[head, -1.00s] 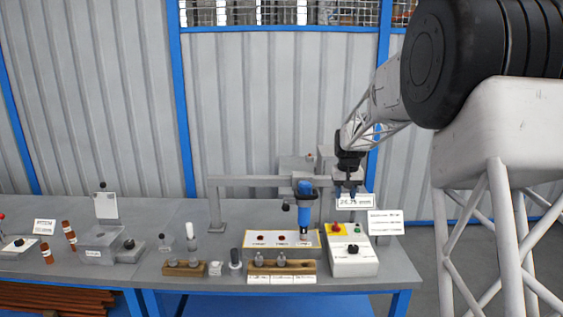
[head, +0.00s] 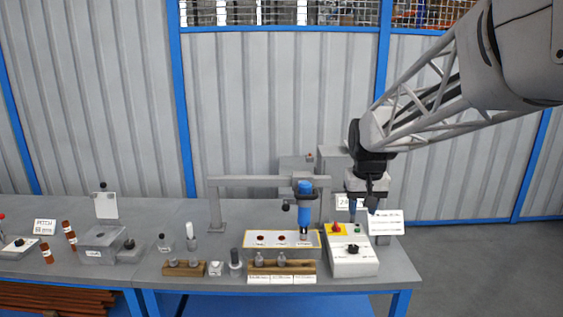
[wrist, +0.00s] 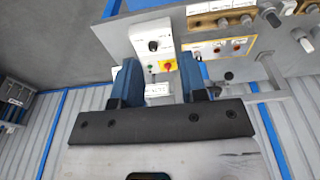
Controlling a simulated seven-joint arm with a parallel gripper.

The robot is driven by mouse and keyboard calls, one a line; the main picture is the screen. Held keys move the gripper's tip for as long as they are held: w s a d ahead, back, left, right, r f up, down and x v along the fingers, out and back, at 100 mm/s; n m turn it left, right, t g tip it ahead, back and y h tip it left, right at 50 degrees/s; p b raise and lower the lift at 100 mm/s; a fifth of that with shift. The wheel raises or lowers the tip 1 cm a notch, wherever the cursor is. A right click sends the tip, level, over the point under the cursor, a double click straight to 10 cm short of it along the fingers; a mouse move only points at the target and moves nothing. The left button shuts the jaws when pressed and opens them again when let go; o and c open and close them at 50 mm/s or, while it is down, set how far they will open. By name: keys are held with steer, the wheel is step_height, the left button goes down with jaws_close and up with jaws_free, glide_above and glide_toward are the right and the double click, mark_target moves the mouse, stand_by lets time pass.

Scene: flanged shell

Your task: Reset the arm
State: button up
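My gripper (head: 362,207) hangs fingers-down on the right in the head view, above and behind the control box (head: 353,260). Two blue fingers stand apart in the wrist view (wrist: 157,72) with nothing between them, so it is open and empty. A white sign (head: 386,222) stands close beside the gripper in the head view.
A blue cylindrical tool (head: 305,208) stands over a yellow-edged tray (head: 262,246) beneath a grey gantry (head: 262,182). Wooden racks (head: 185,269) with small parts line the front edge. Reddish-brown cylinders (head: 69,232) are at left. A corrugated wall (head: 290,110) closes the back.

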steer(key=s+f, duration=0.2)
steer(key=s, duration=1.3)
steer(key=s+a+f+t, duration=0.1)
steer(key=s+f, duration=0.2)
steer(key=s, duration=1.3)
steer(key=shift+a, duration=0.15)
